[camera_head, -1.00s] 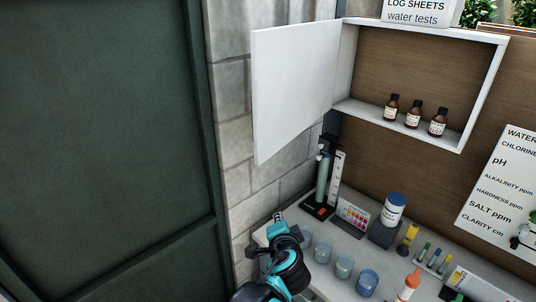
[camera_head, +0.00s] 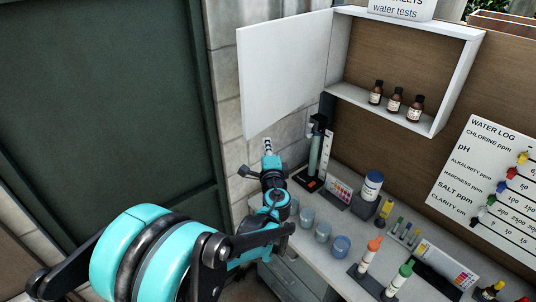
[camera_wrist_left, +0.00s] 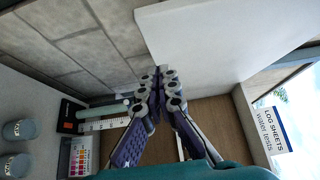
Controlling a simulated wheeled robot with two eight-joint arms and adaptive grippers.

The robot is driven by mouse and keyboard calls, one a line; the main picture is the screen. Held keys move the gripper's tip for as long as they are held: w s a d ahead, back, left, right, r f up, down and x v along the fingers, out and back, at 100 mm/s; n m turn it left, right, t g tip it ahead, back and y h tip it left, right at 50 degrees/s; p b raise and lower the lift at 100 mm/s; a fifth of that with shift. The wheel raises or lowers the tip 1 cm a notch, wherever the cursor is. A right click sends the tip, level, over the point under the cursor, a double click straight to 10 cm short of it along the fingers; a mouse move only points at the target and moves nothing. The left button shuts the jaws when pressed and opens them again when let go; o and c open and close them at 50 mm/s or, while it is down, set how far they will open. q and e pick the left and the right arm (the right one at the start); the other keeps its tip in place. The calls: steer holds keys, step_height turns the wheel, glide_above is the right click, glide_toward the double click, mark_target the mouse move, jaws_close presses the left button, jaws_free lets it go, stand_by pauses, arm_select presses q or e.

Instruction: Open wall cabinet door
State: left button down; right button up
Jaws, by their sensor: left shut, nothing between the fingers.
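The white wall cabinet (camera_head: 437,127) has its white door (camera_head: 285,78) swung wide open to the left, so its inside shows. The door also fills the upper right of the left wrist view (camera_wrist_left: 225,40). My left gripper (camera_head: 267,146) is shut and empty, just under the door's lower edge in the head view. In the left wrist view its closed fingertips (camera_wrist_left: 160,76) overlap the door's edge; I cannot tell whether they touch it. My right gripper is not in view.
Three brown bottles (camera_head: 395,100) stand in the cabinet. The counter below holds a tall tube stand (camera_head: 315,150), a white jar (camera_head: 372,186), several blue cups (camera_head: 323,232) and dropper bottles (camera_head: 369,255). A block wall (camera_head: 228,125) lies behind the door.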

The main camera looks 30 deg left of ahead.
mark_target(257, 130)
arm_select(q)
steer(key=a, duration=0.1)
steer(key=w+a, duration=0.1)
steer(key=a, duration=0.1)
steer(key=shift+w+a, duration=0.35)
steer(key=shift+w, duration=0.05)
steer(key=shift+a, duration=0.5)
steer(key=shift+w, duration=0.1)
steer(key=w+a+b, duration=0.2)
steer(key=w+a, duration=0.1)
steer(key=a, duration=1)
steer(key=shift+w+a, duration=0.3)
steer(key=shift+a, duration=0.05)
